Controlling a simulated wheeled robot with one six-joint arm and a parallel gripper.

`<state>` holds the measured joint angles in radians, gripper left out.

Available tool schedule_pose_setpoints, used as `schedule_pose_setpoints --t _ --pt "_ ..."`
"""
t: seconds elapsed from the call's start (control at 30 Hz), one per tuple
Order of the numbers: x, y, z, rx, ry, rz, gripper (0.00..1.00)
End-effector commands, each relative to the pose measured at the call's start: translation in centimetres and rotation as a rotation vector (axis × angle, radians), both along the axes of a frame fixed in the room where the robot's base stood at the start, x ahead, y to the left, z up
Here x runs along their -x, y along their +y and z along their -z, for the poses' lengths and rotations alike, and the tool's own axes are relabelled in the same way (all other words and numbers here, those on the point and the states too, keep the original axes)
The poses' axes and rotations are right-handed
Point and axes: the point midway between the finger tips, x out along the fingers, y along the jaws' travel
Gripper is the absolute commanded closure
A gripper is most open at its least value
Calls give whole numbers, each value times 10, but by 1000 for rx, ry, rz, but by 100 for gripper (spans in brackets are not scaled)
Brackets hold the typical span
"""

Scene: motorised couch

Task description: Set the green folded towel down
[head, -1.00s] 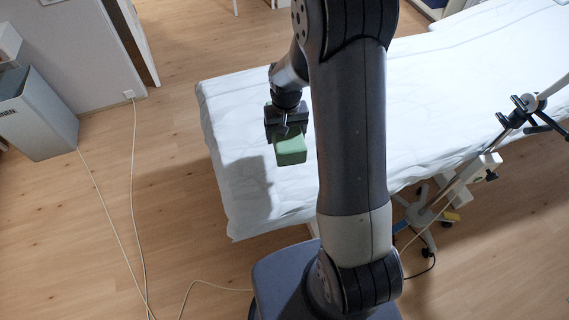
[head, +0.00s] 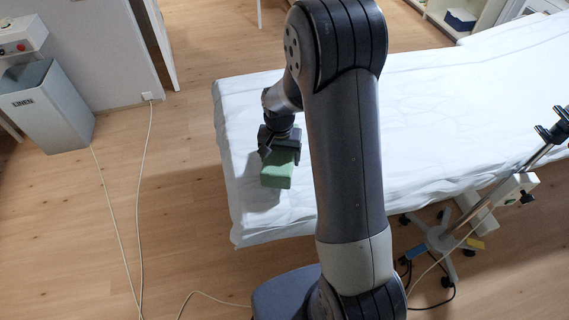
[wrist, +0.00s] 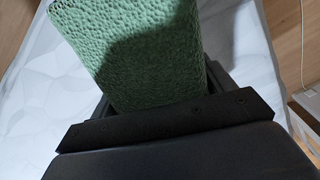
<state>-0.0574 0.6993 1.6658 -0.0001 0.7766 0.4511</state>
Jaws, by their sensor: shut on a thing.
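The green folded towel (head: 278,171) is a small block-like bundle held over the near left end of the white-covered couch (head: 440,110). My gripper (head: 280,150) is shut on it from the far side. In the wrist view the towel (wrist: 140,50) shows a bumpy green surface and sticks out from between the dark jaws (wrist: 165,110). The white cover shows behind it. A shadow lies on the cover beside the towel. I cannot tell whether the towel touches the cover.
A grey linen bin (head: 55,108) stands at the left by the wall. A wheeled stand (head: 440,238) is at the couch's right near side. Pale cables (head: 138,190) run over the wooden floor. The couch's left end is clear around the towel.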

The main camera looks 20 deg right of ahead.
Motion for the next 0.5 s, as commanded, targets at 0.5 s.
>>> schedule_pose_setpoints --t 0.5 --pt "0 0 41 -1 -1 -1 53"
